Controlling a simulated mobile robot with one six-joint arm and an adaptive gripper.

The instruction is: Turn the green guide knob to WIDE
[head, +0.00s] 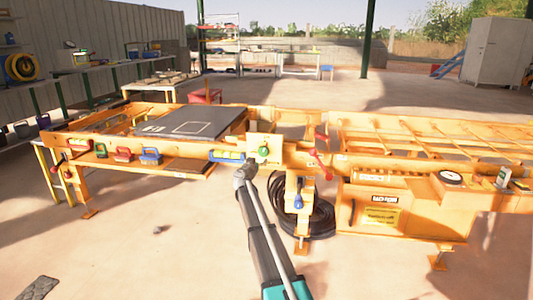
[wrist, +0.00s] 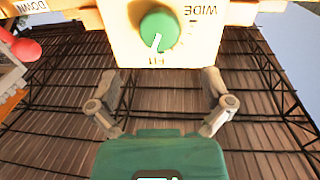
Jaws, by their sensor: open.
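The green guide knob (wrist: 159,30) sits on a pale yellow plate (wrist: 120,45) at the top of the wrist view. Its white pointer line points toward the plate's lower edge, at a partly cut label that seems to read FIT. The word WIDE is printed to the right of the knob. In the head view the knob (head: 263,151) is on the front of the orange machine. My gripper (wrist: 161,78) is open and empty. Its two fingers are spread on either side below the knob, apart from it. In the head view its fingers are hard to make out near the plate.
A red ball-shaped handle (wrist: 25,48) and a DOWN label are left in the wrist view. In the head view, a red lever (head: 321,155) stands right of the knob and a blue-and-yellow item (head: 227,155) left.

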